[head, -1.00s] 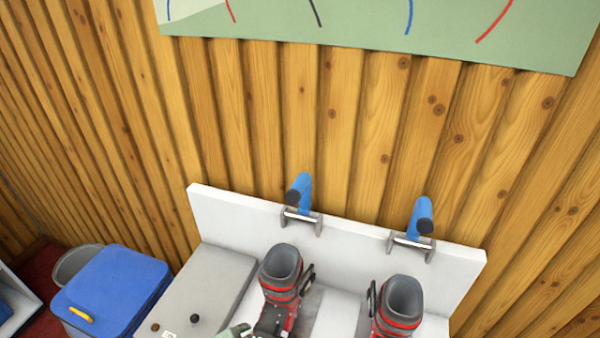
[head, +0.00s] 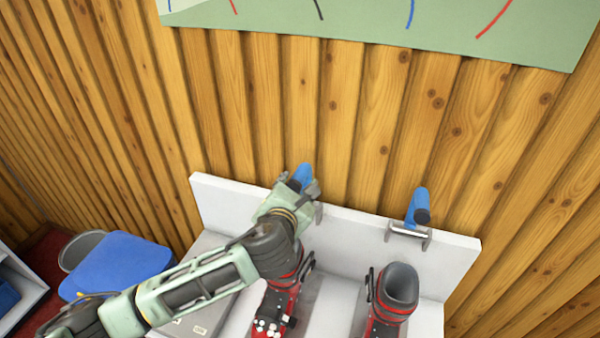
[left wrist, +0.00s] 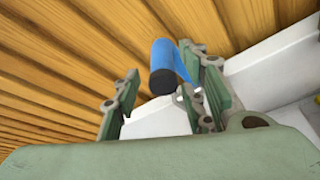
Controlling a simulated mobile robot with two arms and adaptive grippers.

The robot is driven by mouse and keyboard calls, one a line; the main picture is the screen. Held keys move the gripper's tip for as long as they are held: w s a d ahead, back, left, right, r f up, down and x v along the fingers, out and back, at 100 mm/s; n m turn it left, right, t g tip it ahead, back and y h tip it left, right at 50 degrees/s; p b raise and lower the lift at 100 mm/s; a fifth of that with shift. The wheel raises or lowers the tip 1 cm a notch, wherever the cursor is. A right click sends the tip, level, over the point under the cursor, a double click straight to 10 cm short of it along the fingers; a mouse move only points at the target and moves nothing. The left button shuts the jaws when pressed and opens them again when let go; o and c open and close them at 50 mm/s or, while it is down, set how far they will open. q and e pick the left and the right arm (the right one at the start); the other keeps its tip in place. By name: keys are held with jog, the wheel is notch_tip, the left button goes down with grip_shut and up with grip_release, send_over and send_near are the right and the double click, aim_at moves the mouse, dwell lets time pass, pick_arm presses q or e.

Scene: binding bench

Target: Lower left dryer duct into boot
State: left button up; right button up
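The left dryer duct (head: 303,173) is a blue tube with a dark end, standing up from a bracket on the white back panel. In the left wrist view the duct (left wrist: 182,62) shows between my fingers, nearer the right one. My left gripper (head: 299,186) is open around the duct; its fingers also show in the left wrist view (left wrist: 160,82). The left boot (head: 279,299), red and grey, stands below, its top hidden behind my left arm. My right gripper is not in view.
A second blue duct (head: 416,207) stands up on the right above the right boot (head: 397,290), whose top is open. A wooden wall (head: 330,110) rises close behind the white panel (head: 455,262).

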aim_at(299, 173)
pick_arm(q)
jog(key=shift+w+d, duration=0.15)
jog(key=shift+w, duration=0.35)
jog(key=p+x, duration=0.1)
jog(key=x, duration=0.4)
jog(key=shift+w+p, duration=0.2)
jog(key=shift+p, duration=0.15)
jog(key=shift+x, duration=0.8)
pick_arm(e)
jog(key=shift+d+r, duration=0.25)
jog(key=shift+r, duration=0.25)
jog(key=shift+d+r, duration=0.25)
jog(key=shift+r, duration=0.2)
pick_arm(q)
jog(key=shift+c, duration=0.3)
jog(key=c, duration=0.6)
grip_shut()
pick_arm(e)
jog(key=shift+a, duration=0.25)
